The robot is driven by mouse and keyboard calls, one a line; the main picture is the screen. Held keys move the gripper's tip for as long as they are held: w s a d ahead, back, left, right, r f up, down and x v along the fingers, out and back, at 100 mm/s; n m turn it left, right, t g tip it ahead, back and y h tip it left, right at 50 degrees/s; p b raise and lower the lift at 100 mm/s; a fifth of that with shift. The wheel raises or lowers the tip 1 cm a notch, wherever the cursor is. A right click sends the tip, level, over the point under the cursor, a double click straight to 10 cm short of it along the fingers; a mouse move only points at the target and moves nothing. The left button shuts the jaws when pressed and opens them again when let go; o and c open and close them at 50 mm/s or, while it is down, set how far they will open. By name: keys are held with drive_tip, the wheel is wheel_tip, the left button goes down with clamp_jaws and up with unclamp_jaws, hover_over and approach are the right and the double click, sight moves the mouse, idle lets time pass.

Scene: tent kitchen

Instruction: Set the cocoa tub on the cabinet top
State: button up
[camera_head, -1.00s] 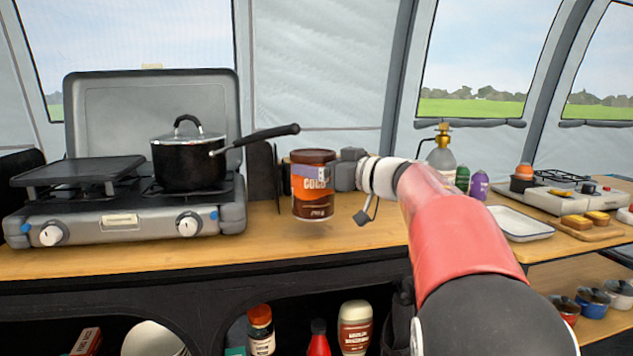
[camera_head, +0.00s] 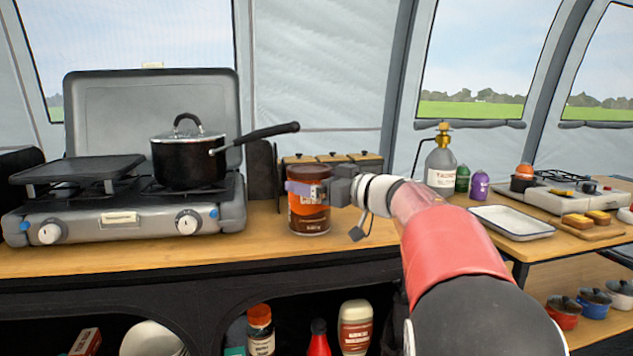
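The cocoa tub (camera_head: 309,216) is brown with an orange and white label and a dark lid. It stands upright at the cabinet top (camera_head: 270,256), just right of the camp stove. Its base appears to touch the wooden surface. My gripper (camera_head: 308,190) reaches in from the right, with a finger across the front of the tub, and is shut on it. The far finger is hidden behind the tub.
The stove (camera_head: 120,222) carries a black pot (camera_head: 188,165) whose handle points right, above and behind the tub. Wood-lidded containers (camera_head: 333,158) stand just behind the tub. A gas bottle (camera_head: 440,168) and white tray (camera_head: 512,222) are to the right. Clear wood lies in front.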

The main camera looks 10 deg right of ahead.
drive_tip(key=shift+r, duration=0.15)
drive_tip(key=shift+s+d, duration=0.25)
drive_tip(key=v, duration=1.1)
drive_tip(key=shift+s, duration=0.25)
